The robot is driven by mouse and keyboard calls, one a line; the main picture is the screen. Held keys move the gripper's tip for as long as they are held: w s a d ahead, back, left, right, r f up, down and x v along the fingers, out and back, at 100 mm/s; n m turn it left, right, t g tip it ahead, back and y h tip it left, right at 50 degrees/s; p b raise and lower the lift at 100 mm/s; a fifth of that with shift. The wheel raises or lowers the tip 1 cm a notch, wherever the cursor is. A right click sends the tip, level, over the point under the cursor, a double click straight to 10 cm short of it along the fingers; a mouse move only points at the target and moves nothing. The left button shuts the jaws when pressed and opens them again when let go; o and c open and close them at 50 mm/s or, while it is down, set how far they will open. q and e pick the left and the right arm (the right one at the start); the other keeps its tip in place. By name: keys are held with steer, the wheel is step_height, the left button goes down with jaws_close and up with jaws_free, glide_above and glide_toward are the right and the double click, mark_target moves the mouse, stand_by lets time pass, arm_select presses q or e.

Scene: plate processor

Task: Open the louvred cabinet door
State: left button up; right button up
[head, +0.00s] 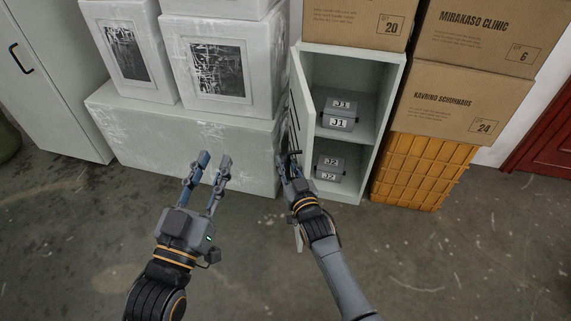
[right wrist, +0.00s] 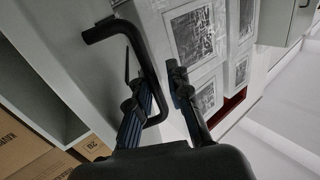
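The white cabinet (head: 352,55) stands open-fronted in the head view. Its door (head: 298,80) is swung out to the left and seen nearly edge-on, with dark marks on its face. My right gripper (head: 286,164) is at the door's outer side. In the right wrist view, the black bar handle (right wrist: 153,75) on the door lies beside the left finger of my right gripper (right wrist: 155,85). The fingers are apart, and the handle does not look clamped. My left gripper (head: 213,160) is open and empty in front of the white wrapped boxes.
Grey bins (head: 340,110) labelled J1 and J2 sit on the cabinet's shelves. White wrapped boxes (head: 185,140) stand close left of the door. Cardboard boxes (head: 440,100) and an orange crate (head: 425,168) stand at right. The floor (head: 430,260) in front is clear.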

steer(key=shift+s+d+f, duration=0.1)
steer(key=shift+s, duration=0.15)
steer(key=v, duration=1.1)
steer(key=shift+s, duration=0.3)
